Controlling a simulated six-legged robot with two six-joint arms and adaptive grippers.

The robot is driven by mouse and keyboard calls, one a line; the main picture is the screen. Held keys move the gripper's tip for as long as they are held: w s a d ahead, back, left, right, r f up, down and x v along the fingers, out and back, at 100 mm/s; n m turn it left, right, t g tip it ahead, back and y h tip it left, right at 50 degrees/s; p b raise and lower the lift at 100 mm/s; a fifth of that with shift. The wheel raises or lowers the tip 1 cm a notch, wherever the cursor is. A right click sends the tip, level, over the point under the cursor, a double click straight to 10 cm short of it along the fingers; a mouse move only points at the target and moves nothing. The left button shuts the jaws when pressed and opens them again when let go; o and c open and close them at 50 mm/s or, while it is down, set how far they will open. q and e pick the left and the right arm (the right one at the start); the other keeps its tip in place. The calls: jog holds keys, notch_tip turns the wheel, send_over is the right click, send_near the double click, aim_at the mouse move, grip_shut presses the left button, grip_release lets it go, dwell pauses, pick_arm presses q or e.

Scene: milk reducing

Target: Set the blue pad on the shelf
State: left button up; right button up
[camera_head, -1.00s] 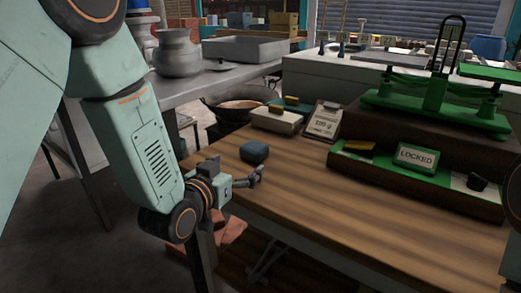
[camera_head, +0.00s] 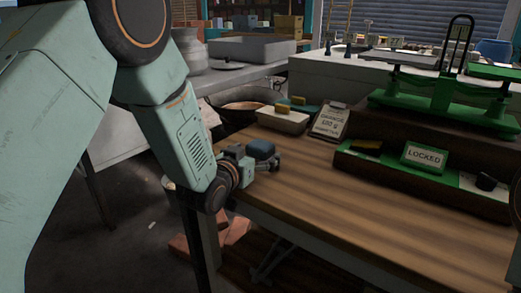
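A small dark blue pad (camera_head: 261,148) lies at the left end of the wooden table. My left gripper (camera_head: 258,160) is low at the table's left edge, right up against the pad. One finger shows in front of the pad and dark gripper parts show to its left. Whether the fingers touch or close on it cannot be told. My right gripper is not in view. A dark brown stepped shelf (camera_head: 385,172) stands on the table's right side, with a green strip and a "LOCKED" sign (camera_head: 424,158) on its lower step.
A green balance scale (camera_head: 440,110) stands on the upper step. A light tray with a yellow block (camera_head: 283,119) and a label clipboard (camera_head: 330,121) sit behind the pad. A dark pan (camera_head: 240,104) is beyond the table's left edge. The table's front middle is clear.

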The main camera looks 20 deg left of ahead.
pick_arm(q)
jog(key=c, duration=1.3)
jog(key=shift+o, duration=0.2)
jog(key=shift+w, duration=0.15)
